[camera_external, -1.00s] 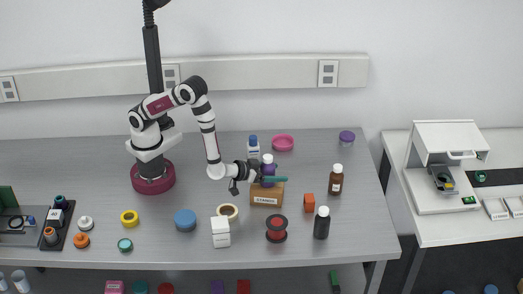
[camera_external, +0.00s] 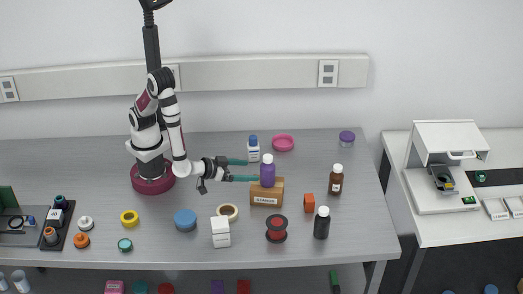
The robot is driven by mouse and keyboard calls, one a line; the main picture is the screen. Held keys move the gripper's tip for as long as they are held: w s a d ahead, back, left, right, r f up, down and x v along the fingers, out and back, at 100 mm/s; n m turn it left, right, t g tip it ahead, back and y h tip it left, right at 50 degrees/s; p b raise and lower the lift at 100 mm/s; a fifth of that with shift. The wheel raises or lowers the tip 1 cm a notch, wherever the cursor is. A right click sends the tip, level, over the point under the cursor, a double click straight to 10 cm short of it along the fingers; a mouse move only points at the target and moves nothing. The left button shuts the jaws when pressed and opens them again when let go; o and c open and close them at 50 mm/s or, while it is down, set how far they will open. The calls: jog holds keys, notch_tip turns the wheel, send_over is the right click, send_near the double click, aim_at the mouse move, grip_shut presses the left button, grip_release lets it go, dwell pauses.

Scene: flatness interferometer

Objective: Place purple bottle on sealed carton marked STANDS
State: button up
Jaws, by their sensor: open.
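The purple bottle (camera_external: 267,173) with a white cap stands upright on top of the brown carton marked STANDS (camera_external: 267,196), near the middle of the table. My gripper (camera_external: 242,170) is to the left of the bottle, with its green fingers spread wide and nothing between them. The fingertips point right, and the bottle is clear of the space between them.
A white bottle with a blue cap (camera_external: 253,149) stands just behind the carton. A red-and-black spool (camera_external: 276,229), white boxes (camera_external: 221,232), a tape roll (camera_external: 228,212), an orange block (camera_external: 309,203) and a brown bottle (camera_external: 336,180) are nearby.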

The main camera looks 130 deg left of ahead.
jog(key=w+d+r+m+t+h, duration=0.25)
jog(key=w+d+m+h, duration=0.3)
jog(key=d+h, duration=0.35)
jog(key=s+d+r+m+g+h, duration=0.25)
jog(key=s+d+m+h, duration=0.35)
jog(key=d, duration=0.4)
jog(key=s+a+r+m+g+y, duration=0.2)
jog(key=s+a+m, duration=0.1)
jog(key=s, duration=0.7)
jog(key=s+a+r+m+g+y, duration=0.2)
jog(key=s+a+m+g, duration=0.1)
jog(key=s, duration=0.8)
jog(key=shift+a+m+g, duration=0.3)
jog(key=shift+a+m, duration=0.45)
jog(key=shift+a, duration=0.5)
